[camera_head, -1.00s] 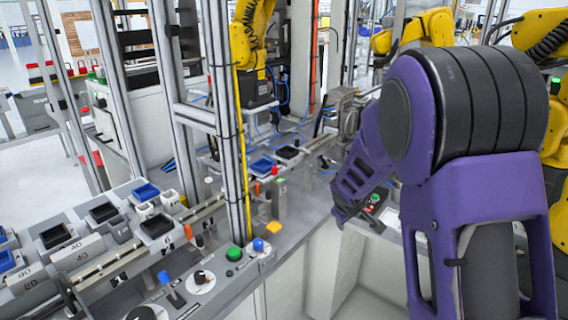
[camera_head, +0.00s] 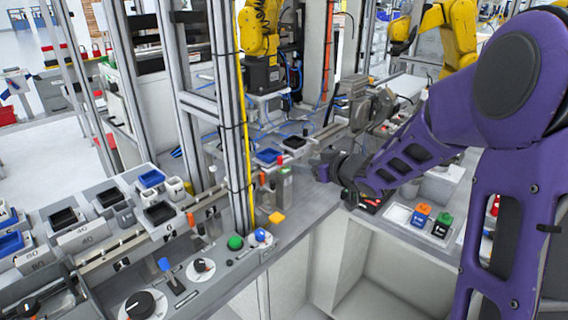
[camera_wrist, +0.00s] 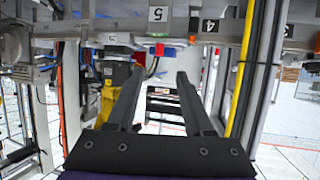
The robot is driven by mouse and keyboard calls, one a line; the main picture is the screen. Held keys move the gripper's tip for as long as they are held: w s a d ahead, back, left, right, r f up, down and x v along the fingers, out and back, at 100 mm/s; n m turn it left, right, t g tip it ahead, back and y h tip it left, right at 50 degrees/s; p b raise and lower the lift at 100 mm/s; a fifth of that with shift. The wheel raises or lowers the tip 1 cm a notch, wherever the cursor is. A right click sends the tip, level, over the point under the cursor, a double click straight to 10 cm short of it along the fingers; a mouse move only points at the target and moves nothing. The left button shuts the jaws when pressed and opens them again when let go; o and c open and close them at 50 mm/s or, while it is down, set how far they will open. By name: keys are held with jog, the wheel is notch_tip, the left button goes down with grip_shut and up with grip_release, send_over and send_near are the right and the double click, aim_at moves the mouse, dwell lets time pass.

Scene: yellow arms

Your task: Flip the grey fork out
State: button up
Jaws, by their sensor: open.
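My gripper (camera_head: 322,166) is at the end of my purple arm, beside the rail near the middle of the head view. In the wrist view its two dark fingers (camera_wrist: 160,71) are spread apart with nothing between them. A grey upright piece (camera_wrist: 194,24) stands on the rail beyond the fingertips, between the labels 5 and 4. I cannot tell for sure whether it is the grey fork. In the head view a grey post (camera_head: 284,186) stands by the rail, left of my gripper and apart from it. No fork shape is clear there.
A metal frame post (camera_head: 230,130) rises farther left. A red and blue part (camera_wrist: 160,49) hangs near label 5.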

aim_at(281, 160)
jog(key=x, duration=1.1)
jog(key=shift+w+a+f+b, duration=0.15)
jog(key=shift+w+a+b, duration=0.05)
jog(key=shift+w+b, duration=0.15)
jog(key=shift+s, duration=0.1)
jog(key=shift+c, duration=0.4)
grip_shut()
